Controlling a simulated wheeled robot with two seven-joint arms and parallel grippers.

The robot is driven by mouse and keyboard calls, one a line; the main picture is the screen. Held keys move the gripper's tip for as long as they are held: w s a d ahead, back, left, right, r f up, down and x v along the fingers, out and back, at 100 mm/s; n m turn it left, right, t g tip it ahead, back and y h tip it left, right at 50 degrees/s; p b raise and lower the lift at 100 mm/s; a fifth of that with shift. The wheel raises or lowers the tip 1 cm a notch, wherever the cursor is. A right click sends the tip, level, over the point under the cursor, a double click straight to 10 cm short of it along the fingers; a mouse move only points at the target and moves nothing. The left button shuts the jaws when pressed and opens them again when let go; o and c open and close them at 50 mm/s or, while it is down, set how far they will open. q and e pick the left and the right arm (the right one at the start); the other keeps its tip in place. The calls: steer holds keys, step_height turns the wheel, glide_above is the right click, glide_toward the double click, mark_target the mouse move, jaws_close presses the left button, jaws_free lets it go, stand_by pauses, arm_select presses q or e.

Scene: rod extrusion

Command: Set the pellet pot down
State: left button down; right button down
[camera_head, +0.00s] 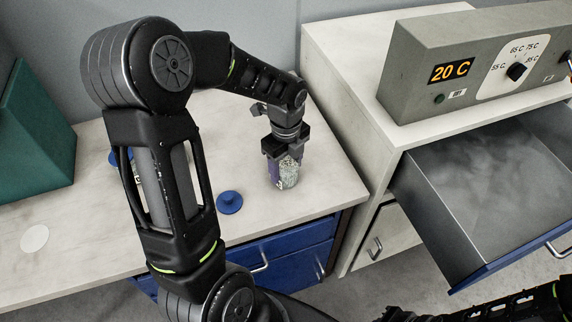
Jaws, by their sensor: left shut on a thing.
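The pellet pot (287,177) is a small jar with pale, mottled contents and a dark purple label at its left. It is upright over the right part of the white bench top, near the front edge. My left gripper (284,155) points down and is shut on the upper part of the pot. I cannot tell whether the pot's base touches the bench. My right arm shows at the bottom right, but its gripper is not clearly visible.
A blue knobbed lid (229,202) lies left of the pot. A white disc (34,239) and a teal box (32,135) are at the left. A grey control box (470,65) reading 20 C stands above an open drawer (490,185) at the right.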

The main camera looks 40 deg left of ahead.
arm_select(q)
steer(key=shift+f, duration=0.1)
steer(key=shift+c, duration=2.2)
jaws_free()
step_height(320, 180, up, 12)
steer(key=shift+r, duration=0.15)
